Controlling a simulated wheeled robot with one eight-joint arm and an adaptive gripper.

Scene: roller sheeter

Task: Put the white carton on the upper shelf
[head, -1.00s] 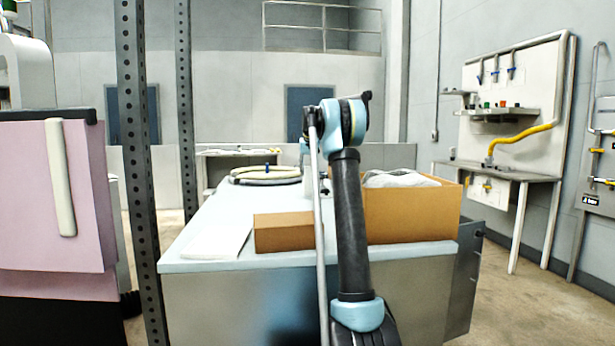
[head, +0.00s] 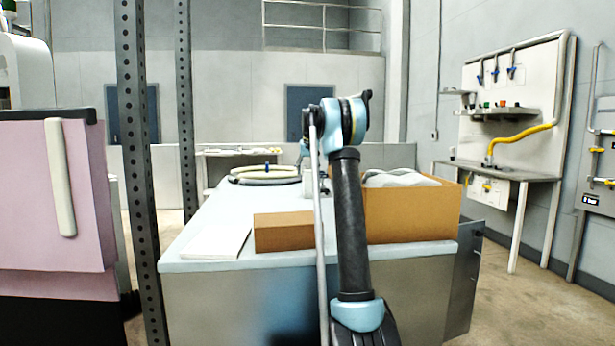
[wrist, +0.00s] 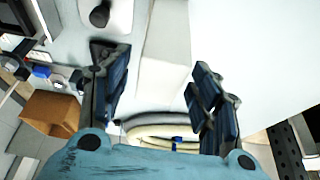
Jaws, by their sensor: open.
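The white carton (wrist: 168,45) shows in the wrist view as a pale, long block above the white table top. It lies between the lines of my two dark fingers, and I see no finger touching it. My gripper (wrist: 160,85) is open, its fingers wide apart. In the head view my arm hides most of the gripper, and I cannot clearly make out the carton there.
The table (head: 290,262) bears a low brown box (head: 284,232), an open cardboard box (head: 425,215) with pale contents, a flat white sheet (head: 216,241) and a coiled hose (head: 263,174), also in the wrist view (wrist: 165,132). A pink panel (head: 55,200) stands at left.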

